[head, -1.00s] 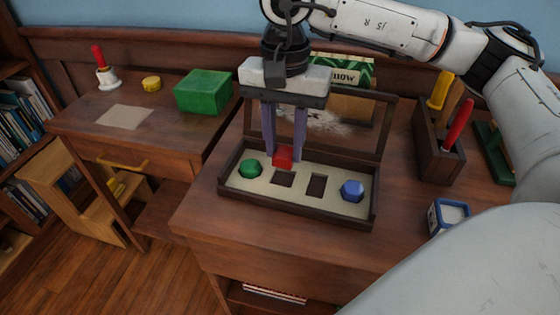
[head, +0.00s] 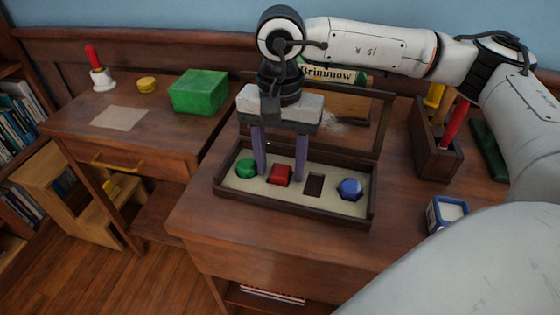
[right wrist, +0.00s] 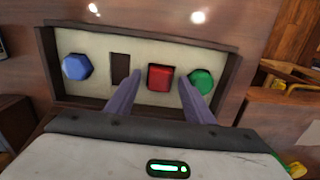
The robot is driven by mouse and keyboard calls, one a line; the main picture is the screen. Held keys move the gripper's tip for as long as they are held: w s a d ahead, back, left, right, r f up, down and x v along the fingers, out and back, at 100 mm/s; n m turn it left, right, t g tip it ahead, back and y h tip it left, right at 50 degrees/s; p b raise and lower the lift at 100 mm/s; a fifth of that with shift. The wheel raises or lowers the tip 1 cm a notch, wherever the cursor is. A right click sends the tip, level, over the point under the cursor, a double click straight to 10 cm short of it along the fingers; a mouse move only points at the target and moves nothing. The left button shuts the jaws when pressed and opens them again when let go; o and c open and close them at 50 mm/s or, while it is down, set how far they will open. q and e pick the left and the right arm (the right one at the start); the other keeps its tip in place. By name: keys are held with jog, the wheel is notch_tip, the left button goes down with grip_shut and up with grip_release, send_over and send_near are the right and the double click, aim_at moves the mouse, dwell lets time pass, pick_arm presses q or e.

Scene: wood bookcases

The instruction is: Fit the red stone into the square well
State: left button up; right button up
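The red stone (head: 280,174) sits at the square well in the cream-topped tray (head: 292,208), between the green stone (head: 246,168) and an empty rectangular well (head: 314,184). It covers that well and looks seated; its exact depth is hard to judge. My right gripper (head: 280,172) is over the tray with its two purple fingers apart, one on either side of the red stone. In the right wrist view the red stone (right wrist: 160,77) shows between the spread fingers, with gaps beside it. My left gripper is not in view.
A blue stone (head: 350,188) sits at the tray's right end. The tray's raised lid frame (head: 384,125) stands behind. A wooden holder (head: 436,152) with colored handles and a small blue-and-white box (head: 447,214) are to the right. A green box (head: 199,92) stands on the left desk.

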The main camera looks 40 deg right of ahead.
aim_at(280, 171)
notch_tip(280, 171, up, 12)
jog(key=p, duration=0.1)
jog(key=shift+r, duration=0.2)
dwell(0.3)
jog(key=shift+f, duration=0.1)
dwell(0.4)
